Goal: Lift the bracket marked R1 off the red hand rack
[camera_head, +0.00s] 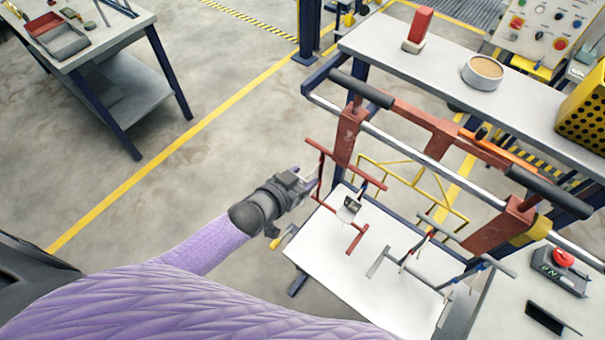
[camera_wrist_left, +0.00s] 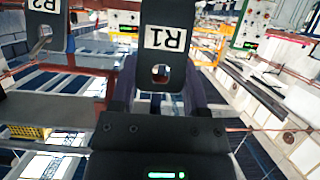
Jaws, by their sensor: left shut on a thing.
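The red hand rack (camera_head: 357,240) hangs below the overhead rail in the head view. My left gripper (camera_head: 308,183) is at its left side. In the left wrist view, the dark bracket marked R1 (camera_wrist_left: 163,15) stands between the fingers of my left gripper (camera_wrist_left: 157,92), which is shut on its end near the hole. Its far end is cut off by the picture edge, so I cannot tell whether it still touches the rack. A second dark bracket marked R2 (camera_wrist_left: 50,14) is to the left, apart from the fingers. My right gripper is not in view.
A grey hand rack (camera_head: 378,262) hangs right of the red one, above a white panel (camera_head: 325,250). A grey bench (camera_head: 440,66) with a round tin (camera_head: 482,72) stands behind the rail. Open floor (camera_head: 235,150) lies left of my gripper.

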